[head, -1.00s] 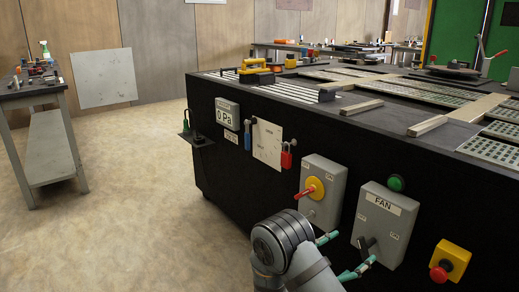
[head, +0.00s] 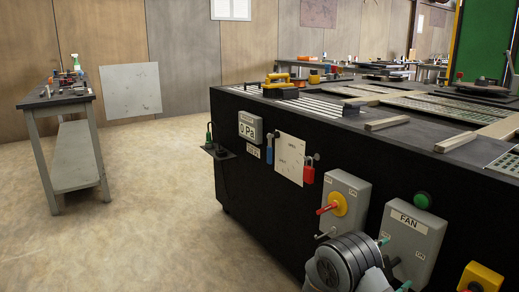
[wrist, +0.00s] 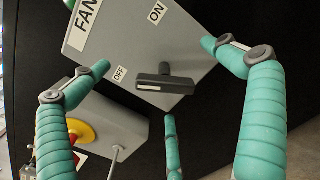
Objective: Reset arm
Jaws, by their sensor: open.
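My gripper (wrist: 158,78) has several jointed teal fingers, spread open and empty in the wrist view. They stand around the front of the grey FAN box (wrist: 135,45) and its black handle (wrist: 166,84); no finger clearly touches the handle. In the head view, my wrist is at the bottom, right of centre, with teal fingers (head: 393,263) partly showing in front of the FAN box (head: 408,235). Most of the fingers are hidden there by my wrist.
The black workbench (head: 262,195) fills the right side. Its front carries a red-yellow switch (head: 338,205), a red padlock (head: 308,175), a green button (head: 422,200) and an emergency stop (head: 480,280). A side table (head: 60,105) stands left, with clear floor between.

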